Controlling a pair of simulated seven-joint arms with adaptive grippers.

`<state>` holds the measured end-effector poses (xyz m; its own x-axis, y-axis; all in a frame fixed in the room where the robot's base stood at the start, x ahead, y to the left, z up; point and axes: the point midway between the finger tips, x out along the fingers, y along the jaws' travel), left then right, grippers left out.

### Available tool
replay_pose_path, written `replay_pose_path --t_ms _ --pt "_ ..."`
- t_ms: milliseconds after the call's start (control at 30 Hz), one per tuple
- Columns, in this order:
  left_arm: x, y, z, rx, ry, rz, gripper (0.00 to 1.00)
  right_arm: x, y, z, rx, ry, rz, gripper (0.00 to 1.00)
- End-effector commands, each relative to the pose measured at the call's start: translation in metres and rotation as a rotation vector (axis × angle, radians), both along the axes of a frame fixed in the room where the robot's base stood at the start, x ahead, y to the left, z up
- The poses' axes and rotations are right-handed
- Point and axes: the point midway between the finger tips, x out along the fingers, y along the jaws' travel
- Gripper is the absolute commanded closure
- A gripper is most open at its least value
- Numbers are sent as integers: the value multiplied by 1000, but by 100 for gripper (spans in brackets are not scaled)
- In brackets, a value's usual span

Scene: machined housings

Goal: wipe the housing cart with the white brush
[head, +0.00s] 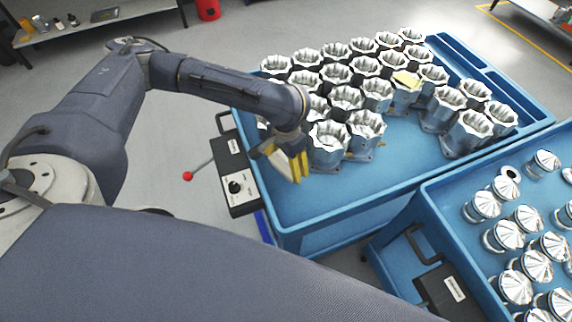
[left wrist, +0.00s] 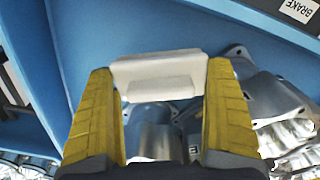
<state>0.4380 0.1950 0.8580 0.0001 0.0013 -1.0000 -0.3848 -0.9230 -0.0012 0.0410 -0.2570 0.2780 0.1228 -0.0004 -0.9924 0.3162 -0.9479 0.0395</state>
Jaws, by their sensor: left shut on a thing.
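The housing cart (head: 375,192) is a blue tray cart with rows of silver machined housings (head: 329,143) on it. My left gripper (head: 292,168) has yellow fingers and is over the cart's near left corner, beside the nearest housings. In the left wrist view, the left gripper (left wrist: 158,110) is shut on the white brush (left wrist: 157,72), which spans between its fingers. The brush's bristles cannot be made out. Below it, the wrist view shows blue cart surface and housings (left wrist: 268,92). My right gripper is not in view.
A second blue cart (head: 440,222) with shiny capped parts (head: 508,234) stands at the right, close to the housing cart. The housing cart's front strip is bare. A red-knobbed lever (head: 188,176) sticks out left.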

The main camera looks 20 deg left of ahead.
Motion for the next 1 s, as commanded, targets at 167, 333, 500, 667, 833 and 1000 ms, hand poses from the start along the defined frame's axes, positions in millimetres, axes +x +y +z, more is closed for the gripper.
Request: replay_pose_path --t_ms 167,333,500,667,833,1000 --pt "0 0 3 0 0 0 43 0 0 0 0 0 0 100" --pt "0 0 3 0 0 0 43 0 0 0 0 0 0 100" --pt "0 0 5 0 -1 -1 43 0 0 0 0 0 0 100" --pt "1 0 13 0 -3 -2 43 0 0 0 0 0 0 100" --pt "1 0 26 0 -3 -1 43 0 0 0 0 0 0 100" --pt "0 0 33 0 0 -1 43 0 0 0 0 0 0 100"
